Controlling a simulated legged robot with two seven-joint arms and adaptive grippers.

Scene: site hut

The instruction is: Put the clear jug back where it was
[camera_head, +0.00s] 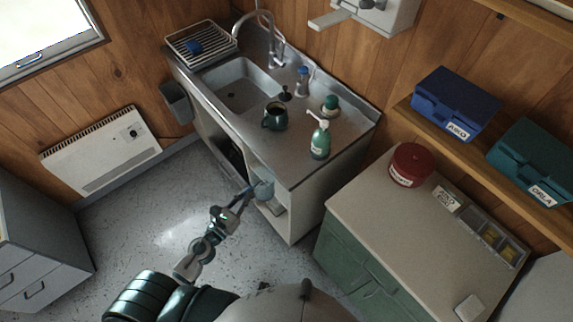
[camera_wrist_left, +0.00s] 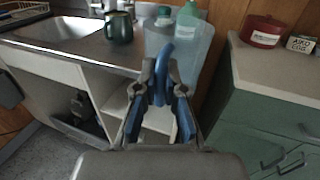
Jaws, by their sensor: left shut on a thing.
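The clear jug (camera_wrist_left: 197,58) is a see-through pale blue container with a blue handle (camera_wrist_left: 163,60). My left gripper (camera_wrist_left: 160,85) is shut on that handle in the wrist view, with the jug just beyond the fingers. In the head view my left gripper (camera_head: 243,192) reaches toward the sink unit, and the jug (camera_head: 263,187) shows small at its tip, in front of the unit's open lower shelf (camera_head: 272,208). I cannot tell whether the jug touches the shelf. My right gripper is in neither view.
On the sink counter (camera_head: 300,148) stand a dark green mug (camera_head: 274,117), a green soap pump bottle (camera_head: 320,140) and a small green-capped item (camera_head: 330,105). A green cabinet (camera_head: 345,255) stands to the right, with a red tin (camera_head: 410,165) on it. The floor (camera_head: 150,225) on the left is clear.

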